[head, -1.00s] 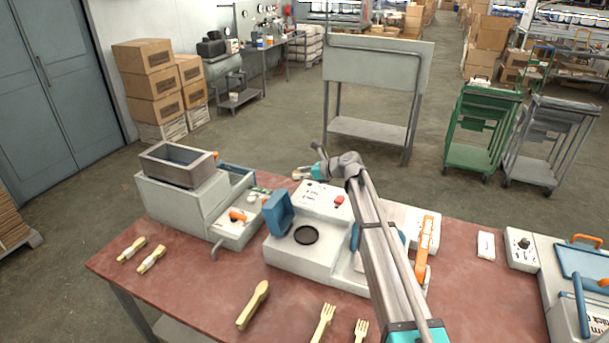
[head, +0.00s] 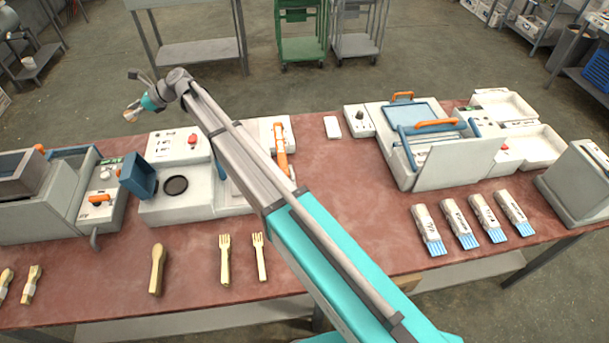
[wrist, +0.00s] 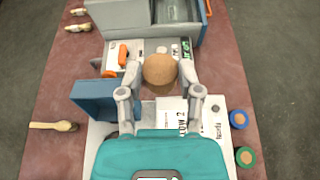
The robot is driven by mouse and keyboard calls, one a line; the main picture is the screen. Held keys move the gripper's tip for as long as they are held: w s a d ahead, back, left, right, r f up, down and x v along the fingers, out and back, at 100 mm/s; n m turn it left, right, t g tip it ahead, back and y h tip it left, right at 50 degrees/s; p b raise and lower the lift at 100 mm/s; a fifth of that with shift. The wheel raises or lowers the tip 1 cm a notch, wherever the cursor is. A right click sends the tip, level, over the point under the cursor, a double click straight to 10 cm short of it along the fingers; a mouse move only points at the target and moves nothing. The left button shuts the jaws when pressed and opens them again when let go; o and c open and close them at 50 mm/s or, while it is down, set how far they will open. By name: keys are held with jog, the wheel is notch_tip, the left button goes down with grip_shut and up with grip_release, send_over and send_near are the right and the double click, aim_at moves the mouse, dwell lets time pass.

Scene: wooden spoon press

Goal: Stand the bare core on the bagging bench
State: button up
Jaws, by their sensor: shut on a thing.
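My gripper (head: 133,110) is at the far left of the reaching arm, beyond the back edge of the red-topped bench (head: 330,180) in the head view. In the wrist view its fingers (wrist: 160,82) are shut on a round, tan-brown piece, which looks like the bare core (wrist: 160,68). Its rounded end faces the camera and the rest of it is hidden. It appears held clear above the bench machines. I cannot tell which bench is the bagging bench.
A press with a blue flap (head: 138,175) and a grey-white machine (head: 100,195) stand at left. A sealing machine (head: 450,165) stands at right, with several packed bundles (head: 428,230) before it. Wooden cutlery (head: 225,260) lies in front. Bare red surface shows around the centre.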

notch_tip(320, 180, up, 6)
jog(key=p, duration=0.4)
jog(key=shift+p, duration=0.3)
jog(key=shift+s+f, duration=0.1)
jog(key=shift+s, duration=0.05)
